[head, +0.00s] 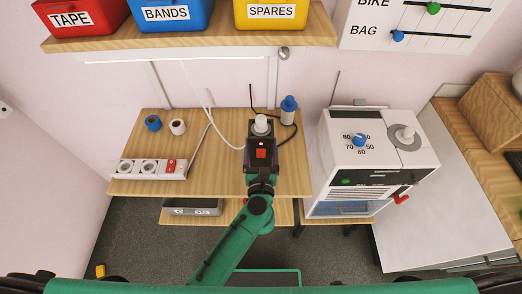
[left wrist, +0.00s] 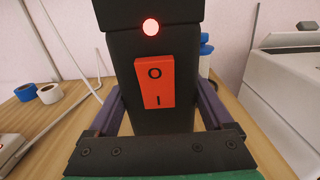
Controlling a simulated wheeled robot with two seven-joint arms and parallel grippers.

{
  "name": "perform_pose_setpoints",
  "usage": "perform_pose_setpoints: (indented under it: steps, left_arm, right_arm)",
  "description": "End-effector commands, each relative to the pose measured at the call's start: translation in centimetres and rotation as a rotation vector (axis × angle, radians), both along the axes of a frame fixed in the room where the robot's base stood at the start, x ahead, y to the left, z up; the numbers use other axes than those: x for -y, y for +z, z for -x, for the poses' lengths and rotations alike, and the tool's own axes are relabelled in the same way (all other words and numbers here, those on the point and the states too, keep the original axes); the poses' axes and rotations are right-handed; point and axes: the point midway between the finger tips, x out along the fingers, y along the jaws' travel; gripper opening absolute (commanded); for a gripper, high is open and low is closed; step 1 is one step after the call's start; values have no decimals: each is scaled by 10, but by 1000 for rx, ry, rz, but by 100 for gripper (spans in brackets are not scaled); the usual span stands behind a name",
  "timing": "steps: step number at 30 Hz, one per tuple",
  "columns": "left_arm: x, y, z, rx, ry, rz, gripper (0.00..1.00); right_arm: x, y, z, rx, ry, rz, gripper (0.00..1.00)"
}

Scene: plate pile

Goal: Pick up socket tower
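The socket tower (head: 259,155) is a black upright block with a red rocker switch and a white top piece, near the right side of the wooden table. My left gripper (head: 262,180) is at its front. In the left wrist view the tower (left wrist: 180,118) fills the middle, with a lit red lamp above its switch. The fingers of my left gripper (left wrist: 160,105) stand along both sides of it, very close. I cannot tell whether they touch it. The tower's foot is hidden by the gripper. My right gripper is not in view.
On the table (head: 218,180) are a white socket strip (head: 150,168), blue tape (head: 153,123), white tape (head: 177,127), loose cables and a blue-capped bottle (head: 288,110) close behind the tower. A white machine (head: 345,150) stands to the right. A shelf (head: 200,37) with bins hangs above.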

Motion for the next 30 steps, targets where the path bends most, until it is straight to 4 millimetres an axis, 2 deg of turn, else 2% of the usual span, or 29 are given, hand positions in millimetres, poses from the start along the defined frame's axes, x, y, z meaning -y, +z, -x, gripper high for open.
perform_pose_setpoints:
  steps: [1,2,3,12,17,20,27,30]
  left_arm:
    - [0,0,0,1,-1,-1,16]
    - [0,0,0,1,-1,-1,4]
    - [0,0,0,1,-1,-1,0]
    - [1,6,-1,6,-1,0,0]
    - [1,21,0,6,0,3,0]
    - [0,43,-1,8,2,6,0]
    - [-1,126,-1,11,1,6,0]
    - [0,156,0,12,-1,5,0]
  right_arm:
    - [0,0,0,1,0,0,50]
    - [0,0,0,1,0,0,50]
    - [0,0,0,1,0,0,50]
    - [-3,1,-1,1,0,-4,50]
    - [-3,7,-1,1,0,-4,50]
    - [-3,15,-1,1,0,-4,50]
    - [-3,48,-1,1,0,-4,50]
    - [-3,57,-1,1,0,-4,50]
